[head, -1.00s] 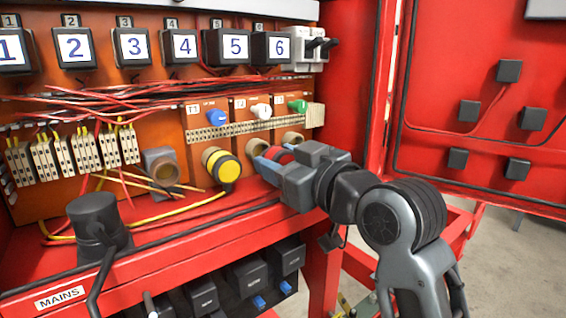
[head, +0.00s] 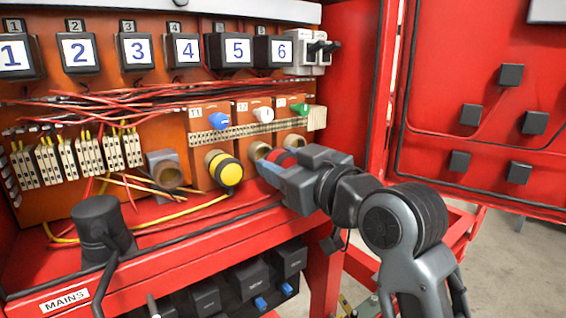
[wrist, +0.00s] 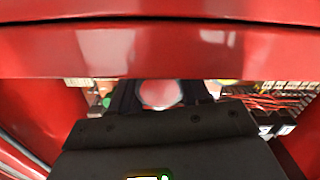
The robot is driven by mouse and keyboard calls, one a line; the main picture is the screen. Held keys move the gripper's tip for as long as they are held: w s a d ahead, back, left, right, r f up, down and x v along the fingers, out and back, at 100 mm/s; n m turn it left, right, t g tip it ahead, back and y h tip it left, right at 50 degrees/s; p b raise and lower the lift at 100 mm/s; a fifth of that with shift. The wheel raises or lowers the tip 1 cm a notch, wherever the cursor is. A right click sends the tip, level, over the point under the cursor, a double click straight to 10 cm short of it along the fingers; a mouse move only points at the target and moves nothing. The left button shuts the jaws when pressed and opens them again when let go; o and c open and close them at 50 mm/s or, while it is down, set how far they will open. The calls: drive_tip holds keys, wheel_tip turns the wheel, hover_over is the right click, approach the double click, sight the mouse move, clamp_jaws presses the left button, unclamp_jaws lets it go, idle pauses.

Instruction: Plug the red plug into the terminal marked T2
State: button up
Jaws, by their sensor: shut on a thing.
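My gripper (head: 273,165) is shut on the red plug (head: 283,158), which shows as a small red patch between the fingers. In the wrist view the plug's round pale-and-red end (wrist: 160,93) sits between the dark fingers. The T2 terminal (head: 259,150) is a tan round socket below the white knob's panel, whose small label is blurred. Its open mouth shows just left of the plug in the head view. The plug looks in front of and beside it; the exact gap cannot be told. The plug's front is partly hidden by my gripper.
A yellow plug (head: 224,169) sits in the socket to the left. Another tan socket (head: 294,141) is to the right, partly behind my gripper. A grey socket (head: 165,170) and loose wires are further left. A black plug (head: 102,228) stands on the red ledge (head: 170,232).

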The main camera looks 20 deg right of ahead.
drive_tip(key=shift+x, duration=1.75)
idle(0.4)
drive_tip(key=o, duration=1.1)
drive_tip(key=v, duration=0.7)
drive_tip(key=shift+s+d+b, duration=0.1)
drive_tip(key=shift+s+b, duration=0.2)
drive_tip(key=shift+s, duration=0.1)
drive_tip(key=shift+s, duration=0.1)
